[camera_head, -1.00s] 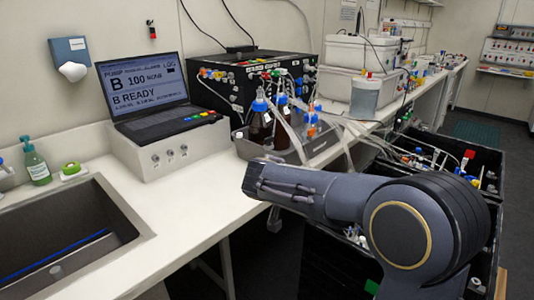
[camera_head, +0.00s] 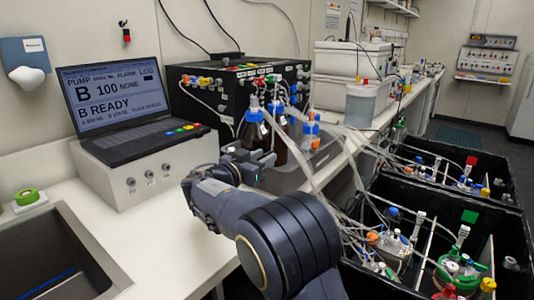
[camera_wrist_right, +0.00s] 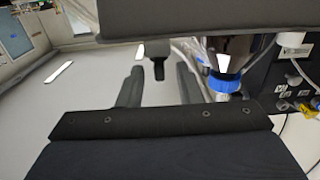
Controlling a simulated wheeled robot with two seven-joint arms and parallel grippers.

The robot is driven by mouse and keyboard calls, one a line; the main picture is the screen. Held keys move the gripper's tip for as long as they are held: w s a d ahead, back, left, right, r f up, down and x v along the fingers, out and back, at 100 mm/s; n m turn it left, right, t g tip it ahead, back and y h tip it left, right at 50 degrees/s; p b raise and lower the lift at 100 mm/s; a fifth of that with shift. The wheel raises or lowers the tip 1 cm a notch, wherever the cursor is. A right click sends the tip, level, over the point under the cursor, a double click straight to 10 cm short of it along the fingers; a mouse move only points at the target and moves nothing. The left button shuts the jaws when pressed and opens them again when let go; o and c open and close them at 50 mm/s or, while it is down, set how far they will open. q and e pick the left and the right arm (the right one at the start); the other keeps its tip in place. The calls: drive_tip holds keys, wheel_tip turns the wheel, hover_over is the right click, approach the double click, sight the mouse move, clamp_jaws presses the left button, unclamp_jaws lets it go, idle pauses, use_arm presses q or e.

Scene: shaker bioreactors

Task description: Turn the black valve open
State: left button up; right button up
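The black valve (camera_wrist_right: 158,66) shows in the right wrist view as a small dark knob on a short grey stub below the dark grey tray (camera_wrist_right: 190,22); that view looks upside down. My right gripper (camera_wrist_right: 158,72) is open, with one finger on each side of the valve. Contact cannot be made out. In the head view my right gripper (camera_head: 254,160) is at the near left end of the tray (camera_head: 283,178), which holds brown bottles. I cannot make out the valve there, as the gripper covers that spot. My left gripper is not in view.
A laptop (camera_head: 115,100) on a white box (camera_head: 145,175) stands left of my gripper. Brown bottles with blue caps (camera_head: 254,130) and loose tubes stand close behind it. Black bins (camera_head: 440,215) with vessels lie right. The counter front (camera_head: 165,240) is clear; a sink is at left.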

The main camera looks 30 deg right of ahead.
drive_tip(key=shift+x, duration=1.4)
clamp_jaws()
